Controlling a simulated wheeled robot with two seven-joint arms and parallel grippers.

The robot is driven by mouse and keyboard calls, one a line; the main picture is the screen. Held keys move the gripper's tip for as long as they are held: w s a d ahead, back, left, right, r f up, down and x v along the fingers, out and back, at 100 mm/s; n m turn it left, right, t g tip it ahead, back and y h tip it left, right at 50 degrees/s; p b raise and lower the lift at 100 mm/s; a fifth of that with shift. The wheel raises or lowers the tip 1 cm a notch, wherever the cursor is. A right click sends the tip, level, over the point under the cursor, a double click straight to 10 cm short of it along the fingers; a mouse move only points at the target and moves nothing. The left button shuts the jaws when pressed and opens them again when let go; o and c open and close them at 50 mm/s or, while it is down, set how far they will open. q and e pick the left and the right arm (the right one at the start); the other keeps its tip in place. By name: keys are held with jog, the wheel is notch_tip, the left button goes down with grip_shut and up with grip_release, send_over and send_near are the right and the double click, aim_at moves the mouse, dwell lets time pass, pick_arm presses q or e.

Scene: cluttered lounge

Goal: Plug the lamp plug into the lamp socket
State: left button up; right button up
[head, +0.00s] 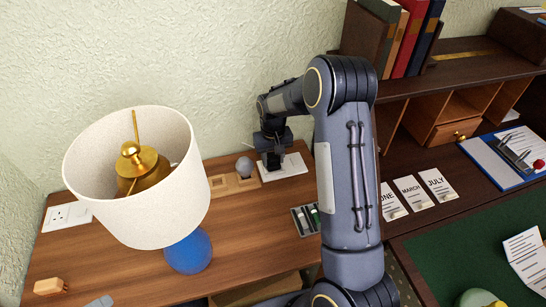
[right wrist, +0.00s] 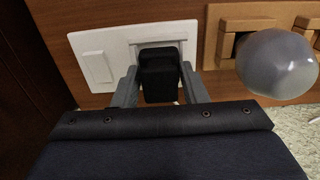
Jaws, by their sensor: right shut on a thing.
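My right gripper (head: 272,158) reaches down at the back of the wooden table, over a white plate (head: 291,167). In the right wrist view its two grey fingers (right wrist: 158,88) are shut on a black plug (right wrist: 159,72). The white plate (right wrist: 118,40) lies just beyond the plug and carries a flat rocker switch (right wrist: 96,68). The plug overlaps a raised frame on the plate; I cannot tell whether it is inserted. The lamp, with a cream shade (head: 135,190) and blue base (head: 188,252), stands at left. My left gripper is not in view.
A grey ball (head: 245,165) sits by wooden blocks beside the plate; it shows in the right wrist view too (right wrist: 278,65). A small tray (head: 306,220) lies near my right arm. Shelves and books (head: 408,40) stand right.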

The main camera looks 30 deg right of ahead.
jog(key=shift+f, duration=0.35)
jog(key=o, duration=1.2)
notch_tip(320, 180, up, 8)
jog(key=shift+r, duration=0.1)
jog(key=s+a+r+t+y+p, duration=0.1)
jog(key=s+a+r+t, duration=0.15)
jog(key=s+r, duration=0.5)
jog(key=s+a+r+t+y+p, duration=0.1)
jog(key=s+a+r+y, duration=0.15)
jog(key=s+r, duration=0.45)
jog(key=s+a, duration=0.2)
jog(key=s, duration=0.3)
jog(key=s+a+t, duration=0.1)
jog(key=s+a, duration=0.1)
jog(key=s, duration=0.2)
jog(key=s+a+f+n+t, duration=0.1)
jog(key=s+a, duration=0.1)
jog(key=s, duration=0.3)
jog(key=shift+s+a+p, duration=0.25)
jog(key=shift+s+p, duration=0.05)
